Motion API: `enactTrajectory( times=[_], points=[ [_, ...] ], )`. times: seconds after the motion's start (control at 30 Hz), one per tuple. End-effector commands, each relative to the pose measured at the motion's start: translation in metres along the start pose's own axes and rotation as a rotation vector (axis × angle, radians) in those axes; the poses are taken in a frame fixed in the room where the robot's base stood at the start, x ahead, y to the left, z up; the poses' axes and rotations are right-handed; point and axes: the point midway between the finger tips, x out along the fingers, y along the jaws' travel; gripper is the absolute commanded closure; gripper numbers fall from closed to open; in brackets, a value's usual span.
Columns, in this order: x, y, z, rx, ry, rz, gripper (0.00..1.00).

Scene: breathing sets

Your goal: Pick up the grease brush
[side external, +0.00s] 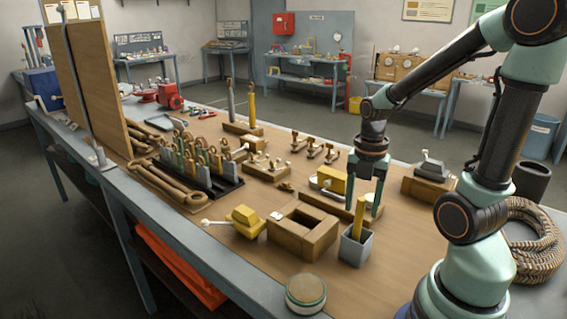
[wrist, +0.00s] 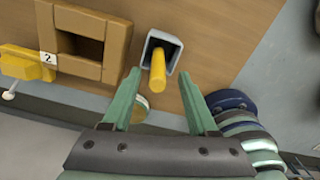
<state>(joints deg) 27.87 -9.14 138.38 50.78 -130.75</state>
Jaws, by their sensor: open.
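The likely grease brush (side external: 359,217) shows as a yellow handle standing upright in a small grey square cup (side external: 355,249). Its lower end is hidden inside the cup. In the wrist view the yellow handle (wrist: 158,75) rises from the cup (wrist: 151,42) toward the camera. My gripper (side external: 362,211) points down with its green fingers apart, close to the handle's upper end. In the wrist view my gripper (wrist: 159,74) has the handle's end roughly between its fingertips, and nothing is gripped. I cannot tell whether a finger touches the handle.
A wooden box with a square opening (side external: 303,232) stands left of the cup. A yellow block part (side external: 245,220) is farther left. A round lidded tin (side external: 305,292) sits near the front edge. Behind are wooden fixtures and a black tool rack (side external: 215,190).

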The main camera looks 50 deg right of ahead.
Motion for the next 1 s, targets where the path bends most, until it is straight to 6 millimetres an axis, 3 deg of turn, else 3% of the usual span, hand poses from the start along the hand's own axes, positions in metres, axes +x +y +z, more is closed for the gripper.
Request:
enactTrajectory(
  times=[0.4,0.73,0.8,0.9,1.0],
  points=[
    [0.046,0.002,0.004,0.001,0.003,-0.003,0.41],
    [0.05,0.003,0.004,0.001,0.0,0.0,0.41],
    [0.05,0.003,0.004,0.001,0.0,0.0,0.68],
    [0.05,0.003,0.004,0.001,0.0,0.0,1.0],
    [0.05,0.003,0.004,0.001,0.0,0.0,1.0]
  ],
)
